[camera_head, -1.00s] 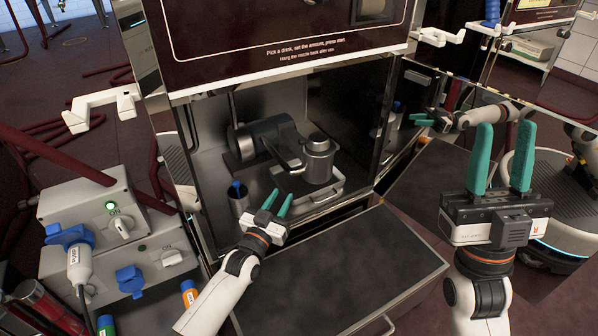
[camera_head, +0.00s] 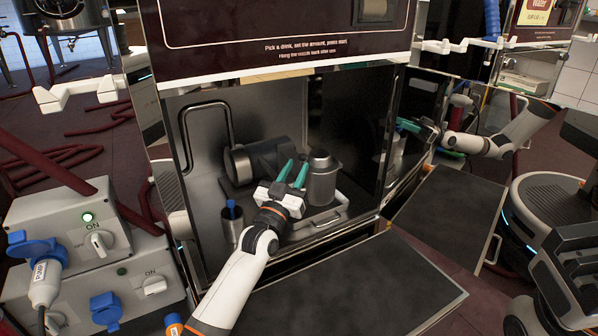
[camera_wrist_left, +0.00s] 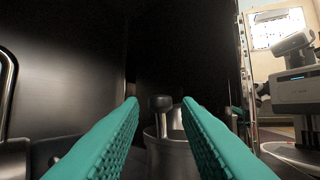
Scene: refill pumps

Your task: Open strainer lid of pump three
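The pump stands inside the open cabinet, with a dark motor (camera_head: 262,158) and a metal strainer pot (camera_head: 322,185) beside it. The strainer lid (camera_head: 320,157) sits on top of the pot; no number is readable on it. My left gripper (camera_head: 292,172) is open and empty, just left of the pot. In the left wrist view, the gripper (camera_wrist_left: 160,108) has its teal fingers apart, with a dark round knob (camera_wrist_left: 160,103) beyond and between the tips. Contact is not visible.
A small cup with a blue-handled tool (camera_head: 231,222) stands left of my left gripper. A tray handle (camera_head: 330,222) lies in front of the pot. Switch boxes (camera_head: 70,235) stand at left. The cabinet's right side mirrors my arm.

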